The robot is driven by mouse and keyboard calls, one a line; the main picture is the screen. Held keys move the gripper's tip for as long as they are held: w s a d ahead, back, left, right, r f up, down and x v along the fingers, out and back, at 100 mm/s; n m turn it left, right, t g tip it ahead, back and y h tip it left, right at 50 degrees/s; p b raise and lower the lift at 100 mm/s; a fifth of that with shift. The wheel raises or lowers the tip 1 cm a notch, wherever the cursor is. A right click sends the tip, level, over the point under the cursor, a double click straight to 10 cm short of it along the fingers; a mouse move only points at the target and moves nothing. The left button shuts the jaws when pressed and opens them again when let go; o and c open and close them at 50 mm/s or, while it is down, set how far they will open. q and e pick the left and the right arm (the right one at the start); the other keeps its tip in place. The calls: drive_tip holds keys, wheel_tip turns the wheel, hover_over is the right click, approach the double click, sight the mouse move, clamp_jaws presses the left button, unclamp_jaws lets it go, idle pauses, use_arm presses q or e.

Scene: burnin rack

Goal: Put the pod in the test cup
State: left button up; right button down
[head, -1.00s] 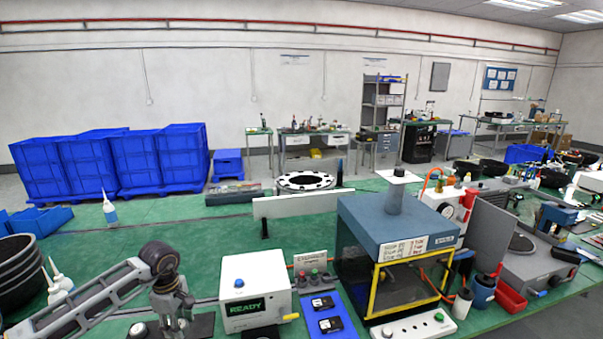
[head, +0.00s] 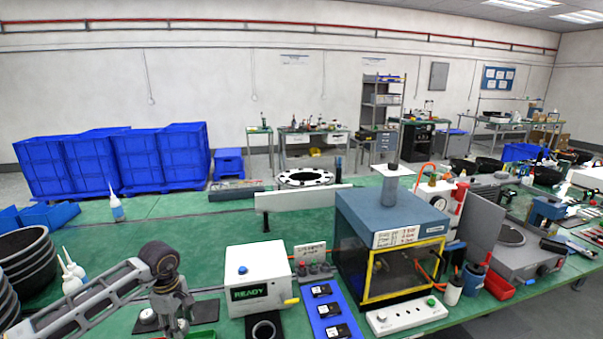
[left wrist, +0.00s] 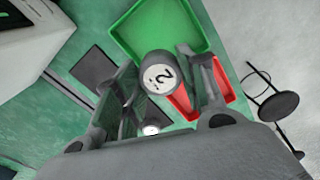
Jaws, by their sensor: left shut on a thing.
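My left gripper (head: 172,312) is low at the left in the head view, left of the white READY box. In the left wrist view the gripper (left wrist: 165,95) is shut on a grey round pod (left wrist: 160,75) with a white end marked 2. The pod is hidden in the head view. A dark round cup with a pale rim (head: 266,328), which seems to be the test cup, stands in front of the READY box (head: 258,272), to the right of the gripper and cut by the lower edge. My right gripper is not in view.
The left wrist view shows a green tray (left wrist: 197,22) and a red tray (left wrist: 222,80) below the gripper. A blue strip with black modules (head: 328,310) and a yellow-framed chamber (head: 395,220) stand right of the box. White bottles (head: 72,272) stand at the left.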

use_arm(q)
drive_tip(key=shift+w+m, duration=0.15)
drive_tip(key=shift+m, duration=0.95)
drive_tip(key=m, duration=0.2)
drive_tip(key=shift+m, duration=0.4)
drive_tip(key=shift+d+m, duration=0.1)
drive_tip(key=shift+m, duration=0.7)
drive_tip(key=m, duration=0.2)
drive_tip(key=shift+d+m, duration=0.4)
drive_tip(key=shift+s+d+f+m, duration=0.15)
drive_tip(key=shift+s+d+m, duration=0.25)
drive_tip(key=shift+m, duration=0.5)
drive_tip(key=shift+s+d+f+m, duration=0.1)
drive_tip(key=shift+d+m, duration=0.3)
drive_tip(key=shift+m, duration=0.1)
drive_tip(key=s+d+f+m, duration=0.3)
drive_tip(key=s+d+m, duration=0.1)
drive_tip(key=d, duration=0.5)
drive_tip(key=shift+s+d, duration=0.25)
drive_tip(key=shift+d, duration=0.1)
